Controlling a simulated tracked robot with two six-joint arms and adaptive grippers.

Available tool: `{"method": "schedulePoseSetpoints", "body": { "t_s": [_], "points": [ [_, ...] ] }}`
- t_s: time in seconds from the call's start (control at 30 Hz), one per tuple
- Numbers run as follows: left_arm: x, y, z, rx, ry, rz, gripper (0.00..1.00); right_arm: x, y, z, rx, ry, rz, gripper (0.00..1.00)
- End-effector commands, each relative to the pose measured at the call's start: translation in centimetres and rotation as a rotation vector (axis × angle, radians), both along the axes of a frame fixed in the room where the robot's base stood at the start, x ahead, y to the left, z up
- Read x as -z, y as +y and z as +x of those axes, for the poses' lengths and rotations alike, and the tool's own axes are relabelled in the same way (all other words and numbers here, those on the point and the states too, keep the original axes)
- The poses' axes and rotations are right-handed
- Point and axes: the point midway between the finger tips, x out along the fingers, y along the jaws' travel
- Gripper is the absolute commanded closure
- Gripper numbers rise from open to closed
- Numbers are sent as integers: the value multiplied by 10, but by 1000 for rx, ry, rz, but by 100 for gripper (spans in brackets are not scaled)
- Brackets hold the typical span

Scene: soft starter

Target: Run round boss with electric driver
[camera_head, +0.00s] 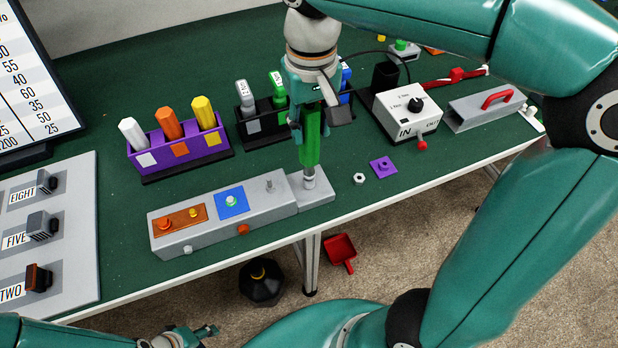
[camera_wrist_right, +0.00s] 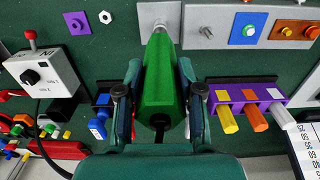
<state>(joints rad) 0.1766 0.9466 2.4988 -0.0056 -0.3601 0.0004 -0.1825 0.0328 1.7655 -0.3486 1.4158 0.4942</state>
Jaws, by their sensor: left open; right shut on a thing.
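My right gripper (camera_head: 314,110) is shut on the green electric driver (camera_head: 310,140), which points down, nearly upright. In the right wrist view, the driver (camera_wrist_right: 158,85) lies between the two fingers. Its silver tip meets the low right end (camera_head: 322,192) of the long grey block (camera_head: 200,235). Whatever fitting is under the tip is hidden, so I cannot tell whether it is the round boss. The block also bears a silver post (camera_head: 269,186), a blue plate (camera_head: 222,208) and an orange plate (camera_head: 176,221). My left gripper (camera_head: 205,330) is open and empty at the bottom edge, away from the block.
A purple holder (camera_head: 155,160) with white, orange and yellow handles stands behind the block. A white control box (camera_head: 407,113) with a red lever stands right. A hex nut (camera_head: 359,178) and purple plate (camera_head: 383,167) lie on the green table. Labelled switches stand at left.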

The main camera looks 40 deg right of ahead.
Motion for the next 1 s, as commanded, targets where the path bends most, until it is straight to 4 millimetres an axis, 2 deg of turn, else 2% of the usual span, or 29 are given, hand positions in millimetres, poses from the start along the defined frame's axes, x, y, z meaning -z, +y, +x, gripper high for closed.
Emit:
{"method": "schedulePoseSetpoints", "body": {
  "t_s": [0.77, 1.0],
  "points": [
    [-3, 0, 0, 0, 0, 0, 58, 2, 0, -1, -2, 10, -2, 97],
    [-12, 0, 0, 0, 0, 0, 58, -7, 0, -1, -1, 8, -1, 97]
  ]
}}
